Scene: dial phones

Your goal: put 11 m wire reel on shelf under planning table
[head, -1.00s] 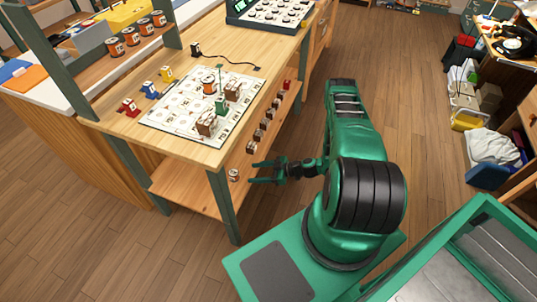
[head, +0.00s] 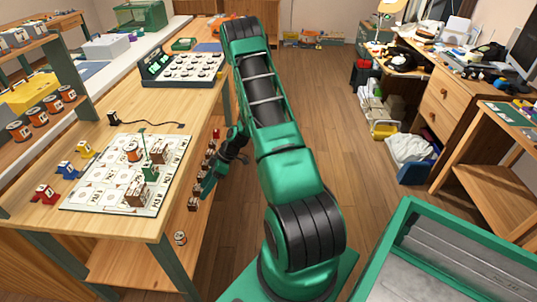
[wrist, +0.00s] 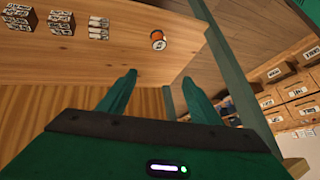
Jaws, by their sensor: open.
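A small wire reel (head: 180,238) with a pale labelled end stands on the lower shelf (head: 125,262) of the planning table (head: 130,228), near the front leg. In the wrist view the same shelf shows a reel with an orange rim (wrist: 158,42), beyond the fingertips and apart from them. Another orange reel (head: 132,150) is on the board (head: 85,195) on the tabletop. I cannot read the reels' lengths. My gripper (head: 200,190) is beside the table's right edge, partly hidden by small blocks. In the wrist view my gripper (wrist: 158,78) is open and empty.
Several orange reels (head: 52,104) stand on a raised rack at left. Printed blocks (wrist: 61,22) sit on the lower shelf. A table leg (wrist: 228,75) stands close to the reel. Floor (head: 340,150) right of the table is clear.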

